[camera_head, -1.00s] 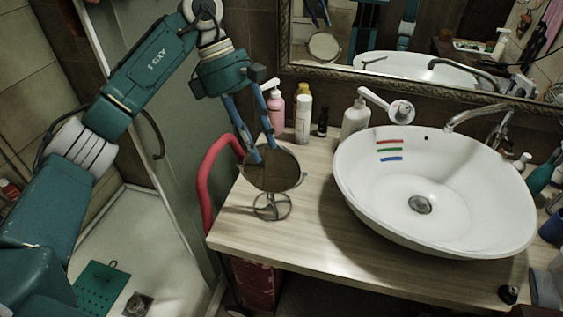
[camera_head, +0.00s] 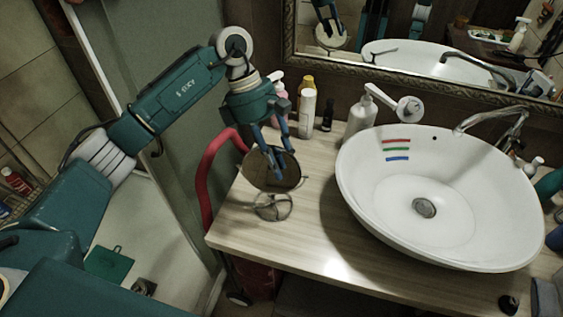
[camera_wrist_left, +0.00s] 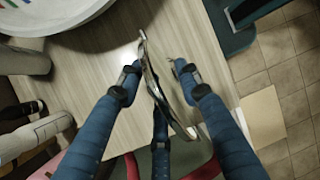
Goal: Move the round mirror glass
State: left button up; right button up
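The round mirror glass (camera_head: 262,176) stands on a thin metal stand (camera_head: 273,206) on the left part of the wooden counter. My left gripper (camera_head: 278,166) comes down over its top edge, with its blue fingers pointing down. In the left wrist view the mirror (camera_wrist_left: 153,78) shows nearly edge-on between the parted blue fingers of my left gripper (camera_wrist_left: 158,74). A gap shows between the mirror and the right-hand finger; whether the left-hand finger touches it I cannot tell. My right gripper is not in view.
The white basin (camera_head: 464,225) fills the counter's right side. A soap dispenser (camera_head: 360,119), a white bottle (camera_head: 307,113) and a small dark bottle (camera_head: 327,116) stand behind. A red curved tube (camera_head: 207,167) rises at the counter's left edge. The counter front (camera_head: 320,230) is clear.

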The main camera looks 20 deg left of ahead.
pick_arm(q)
jog(key=shift+x, duration=0.9)
jog(key=shift+d+f, duration=0.1)
jog(key=shift+f, duration=0.15)
grip_shut()
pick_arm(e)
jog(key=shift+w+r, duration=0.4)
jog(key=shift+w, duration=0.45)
